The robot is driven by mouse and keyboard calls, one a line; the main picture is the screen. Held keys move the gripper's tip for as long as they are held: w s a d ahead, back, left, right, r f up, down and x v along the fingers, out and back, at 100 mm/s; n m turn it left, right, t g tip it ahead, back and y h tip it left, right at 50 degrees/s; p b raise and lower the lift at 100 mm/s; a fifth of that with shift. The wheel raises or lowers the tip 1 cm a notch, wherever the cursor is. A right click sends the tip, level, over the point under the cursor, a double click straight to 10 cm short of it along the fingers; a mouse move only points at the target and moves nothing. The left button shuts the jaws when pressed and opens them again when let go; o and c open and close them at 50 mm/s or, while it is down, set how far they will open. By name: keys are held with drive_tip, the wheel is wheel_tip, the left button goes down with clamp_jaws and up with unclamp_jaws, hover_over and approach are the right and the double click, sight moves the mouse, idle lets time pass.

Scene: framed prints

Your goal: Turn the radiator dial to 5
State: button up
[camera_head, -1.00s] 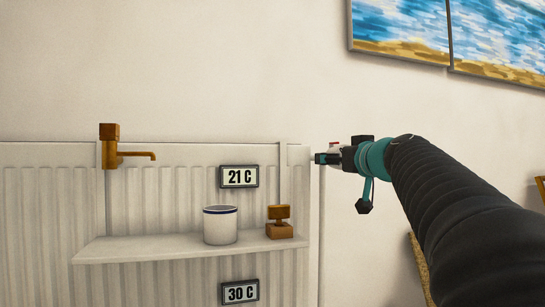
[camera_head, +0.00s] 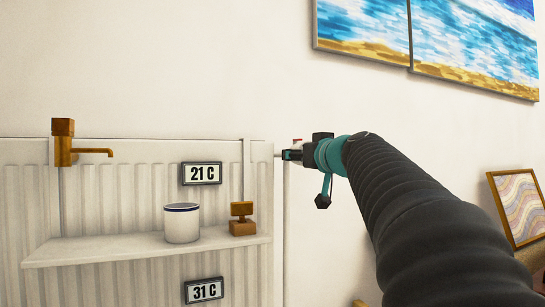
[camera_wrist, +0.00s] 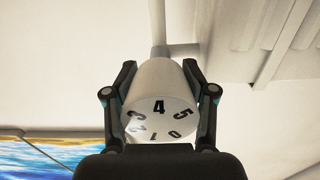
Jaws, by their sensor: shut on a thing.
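The radiator dial (camera_wrist: 155,80) is a white round knob with black numbers on its face, seen in the wrist view. The 4 is near the top middle of the face, and the 5 is just to its right. The 0 and 1 are lower down; the numbers at the left are harder to read. My gripper (camera_wrist: 160,93) is shut on the dial, one finger on each side. In the head view my gripper (camera_head: 292,154) is at the radiator's upper right, mostly hiding the dial. The white radiator (camera_head: 120,160) fills the lower left.
A shelf (camera_head: 75,253) on the radiator holds a white mug (camera_head: 182,223) and a small brown-orange block-shaped object (camera_head: 242,220). An orange tap (camera_head: 64,143) is at the left. Displays read 21 C (camera_head: 202,173) and 31 C (camera_head: 204,291). Framed prints (camera_head: 470,45) hang upper right.

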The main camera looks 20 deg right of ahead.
drive_tip(key=m+b, duration=0.1)
drive_tip(key=m, duration=0.9)
drive_tip(key=shift+a+r, duration=0.1)
idle(0.6)
drive_tip(key=o, duration=1.1)
drive_tip(key=shift+o, duration=0.2)
drive_tip(key=shift+s, duration=0.1)
drive_tip(key=s, duration=1.2)
drive_tip(key=shift+d, duration=0.2)
drive_tip(key=shift+w, duration=0.1)
